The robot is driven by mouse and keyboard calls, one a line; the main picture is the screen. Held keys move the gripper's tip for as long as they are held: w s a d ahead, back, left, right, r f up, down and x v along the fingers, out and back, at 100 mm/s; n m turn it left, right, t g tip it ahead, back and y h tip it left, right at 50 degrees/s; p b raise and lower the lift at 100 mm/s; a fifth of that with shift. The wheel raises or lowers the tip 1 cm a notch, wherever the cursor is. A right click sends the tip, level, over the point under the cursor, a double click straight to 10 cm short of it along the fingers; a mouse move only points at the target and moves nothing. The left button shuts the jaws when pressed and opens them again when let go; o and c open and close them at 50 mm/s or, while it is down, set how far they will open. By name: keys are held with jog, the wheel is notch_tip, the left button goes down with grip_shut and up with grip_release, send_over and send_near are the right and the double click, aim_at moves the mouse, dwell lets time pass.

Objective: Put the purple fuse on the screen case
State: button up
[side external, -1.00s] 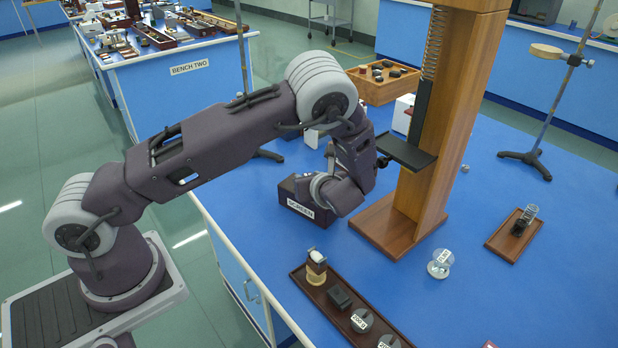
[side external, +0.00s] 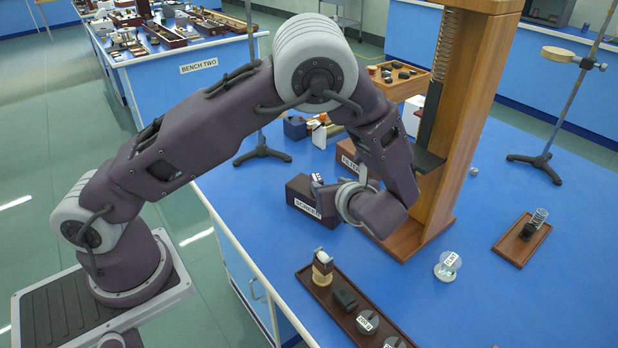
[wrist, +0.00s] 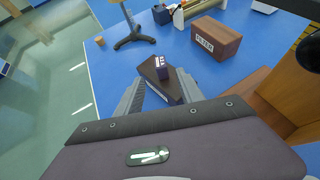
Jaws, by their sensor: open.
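The screen case (side external: 306,198) is a dark box labelled SCREEN on the blue bench, left of the wooden tower. The purple fuse (wrist: 161,62), a small dark purple block with a white label, appears to rest upright on top of the case (wrist: 152,83) in the wrist view. In the side view the fuse (side external: 317,180) shows just above the case's top. My gripper (wrist: 156,84) is open, its two grey fingers apart on either side of the case in the wrist view. In the side view my wrist hides part of the case, and the fingers are hard to make out.
The wooden tower (side external: 463,130) stands close to the right of my wrist. The filter case (wrist: 215,38) lies behind the screen case. A long tray (side external: 345,318) with several parts is in front.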

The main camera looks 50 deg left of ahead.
jog(key=s+a+r+n+g+h, duration=0.25)
jog(key=s+r+n+h, duration=0.45)
jog(key=s+r+n, duration=0.75)
jog(key=s+d+r+n+t+h, duration=0.1)
jog(key=s+d+r+n+h, duration=0.1)
jog(key=s+d+n, duration=0.1)
jog(key=s+d+r+n+t+h, duration=0.2)
jog(key=s+n, duration=0.3)
jog(key=s, duration=0.3)
jog(key=shift+d+r, duration=0.3)
jog(key=shift+d, duration=0.2)
